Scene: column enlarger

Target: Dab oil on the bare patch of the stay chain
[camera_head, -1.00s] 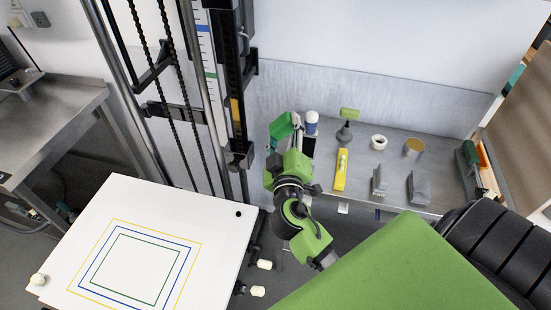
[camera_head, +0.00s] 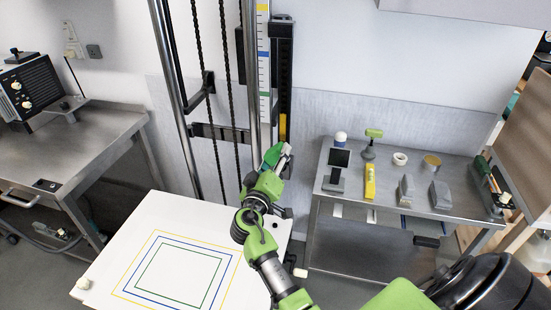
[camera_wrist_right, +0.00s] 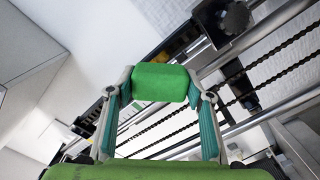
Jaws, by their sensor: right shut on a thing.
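Two dark chains hang side by side by the column, the left chain (camera_head: 198,45) and the right chain (camera_head: 228,90). I cannot tell which is the stay chain, and no bare patch can be made out. In the wrist view the chains (camera_wrist_right: 270,67) run diagonally behind the fingers. My right gripper (camera_head: 282,156) is shut on a green block (camera_wrist_right: 160,82), held across its fingertips. It is right of the chains in the head view, in front of the column's foot, apparently clear of them. My left gripper is not in view.
The white baseboard (camera_head: 120,240) with coloured frames lies below. Steel posts and a scale rail (camera_head: 263,60) flank the chains. A side table (camera_head: 330,190) at right bears a green-topped tool (camera_head: 373,143), a yellow level (camera_head: 370,182) and other small things. A bench (camera_head: 90,145) stands at left.

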